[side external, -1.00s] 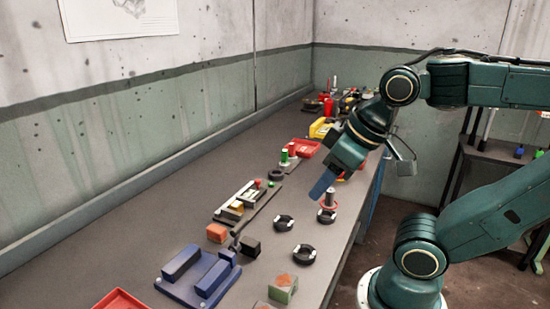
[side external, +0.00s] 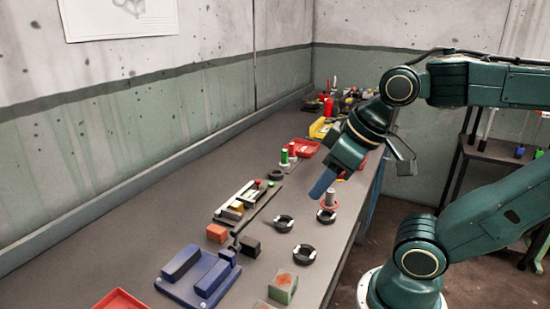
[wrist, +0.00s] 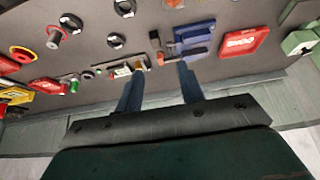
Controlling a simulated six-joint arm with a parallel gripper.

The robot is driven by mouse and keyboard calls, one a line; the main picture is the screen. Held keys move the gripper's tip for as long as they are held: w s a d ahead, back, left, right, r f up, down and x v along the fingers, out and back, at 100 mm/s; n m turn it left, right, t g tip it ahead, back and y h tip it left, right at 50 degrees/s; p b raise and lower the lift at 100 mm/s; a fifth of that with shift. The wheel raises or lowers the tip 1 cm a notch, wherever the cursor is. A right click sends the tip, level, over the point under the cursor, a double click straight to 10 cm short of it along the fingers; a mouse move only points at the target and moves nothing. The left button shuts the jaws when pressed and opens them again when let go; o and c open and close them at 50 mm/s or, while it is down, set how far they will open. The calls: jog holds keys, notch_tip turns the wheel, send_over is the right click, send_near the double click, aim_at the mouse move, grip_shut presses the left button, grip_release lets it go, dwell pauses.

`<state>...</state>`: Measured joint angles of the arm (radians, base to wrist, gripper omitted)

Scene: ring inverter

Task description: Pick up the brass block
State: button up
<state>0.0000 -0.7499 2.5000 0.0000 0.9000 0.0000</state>
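The brass block (side external: 237,206) is a small yellow-gold block on the narrow fixture (side external: 222,217) in the side view. In the wrist view a small yellowish patch that looks like the brass block (wrist: 139,67) shows by the tip of the left finger, partly hidden. My gripper (side external: 319,187) hangs tilted above the bench, to the right of the block and well apart from it. In the wrist view the two blue fingers of my gripper (wrist: 159,72) are spread wide with nothing between them.
An orange block (side external: 217,232) and a black block (side external: 250,246) sit near the fixture. A blue fixture (side external: 197,276) and red tray (side external: 120,300) stand nearer the camera. Dark rings (side external: 284,223) and a post with a red ring (side external: 328,202) lie right.

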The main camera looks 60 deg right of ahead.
jog(key=shift+w, duration=0.1)
jog(key=m+g, duration=0.6)
jog(key=m, duration=1.2)
send_over(237, 204)
notch_tip(237, 204, down, 10)
jog(key=r, duration=0.1)
jog(key=shift+w+d+f, duration=0.1)
jog(key=shift+w+f, duration=0.05)
jog(key=shift+f, duration=0.1)
jog(key=shift+f, duration=0.1)
jog(key=shift+f, duration=4.2)
